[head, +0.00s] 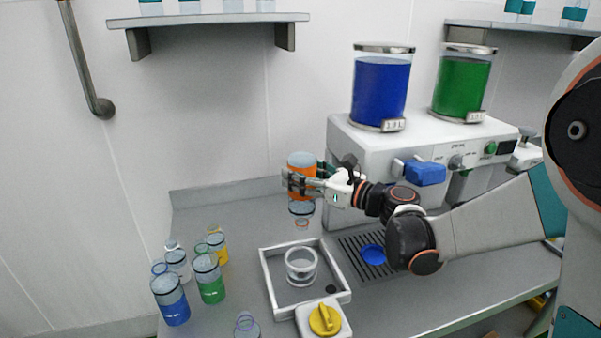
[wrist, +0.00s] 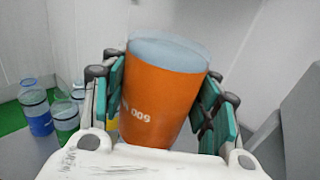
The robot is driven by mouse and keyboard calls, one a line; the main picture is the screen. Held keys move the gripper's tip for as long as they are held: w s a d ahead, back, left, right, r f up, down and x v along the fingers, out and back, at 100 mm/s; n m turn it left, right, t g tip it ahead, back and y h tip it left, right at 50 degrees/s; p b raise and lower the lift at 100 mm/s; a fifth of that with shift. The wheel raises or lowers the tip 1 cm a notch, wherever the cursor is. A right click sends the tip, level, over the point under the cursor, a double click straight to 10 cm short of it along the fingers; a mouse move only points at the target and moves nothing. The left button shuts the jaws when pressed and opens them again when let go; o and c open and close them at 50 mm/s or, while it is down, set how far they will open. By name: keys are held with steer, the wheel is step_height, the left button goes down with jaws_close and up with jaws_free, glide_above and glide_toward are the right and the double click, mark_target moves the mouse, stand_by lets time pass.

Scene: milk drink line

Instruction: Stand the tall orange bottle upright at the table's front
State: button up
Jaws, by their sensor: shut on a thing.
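The tall orange bottle (head: 302,162) is between the fingers of my gripper (head: 303,181), held in the air above the table (head: 205,227). It looks upside down: its clear part and narrow ringed neck point down, below the orange band. In the wrist view the orange bottle (wrist: 158,98) shows a wide pale flat end at the top and leans slightly. The green-padded fingers of my gripper (wrist: 163,103) press on both sides of it. The lower end of the bottle is hidden in the wrist view.
A white square tray (head: 271,290) holding a clear jar (head: 301,266) lies below. Blue (head: 171,300), green (head: 209,279) and yellow (head: 218,248) bottles stand at left. A dispenser (head: 350,150) with blue and green tanks is behind my arm. A white box with a yellow knob (head: 324,319) is in front.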

steer(key=s+d+r+p, duration=0.1)
steer(key=s+d+r, duration=0.1)
steer(key=s, duration=0.4)
steer(key=s+d+r+p, duration=0.1)
steer(key=s+p, duration=0.1)
steer(key=s, duration=0.4)
steer(key=shift+s+d+r, duration=0.35)
steer(key=shift+s+r, duration=0.05)
steer(key=m, duration=0.6)
steer(key=m+b, duration=0.1)
steer(key=m, duration=0.5)
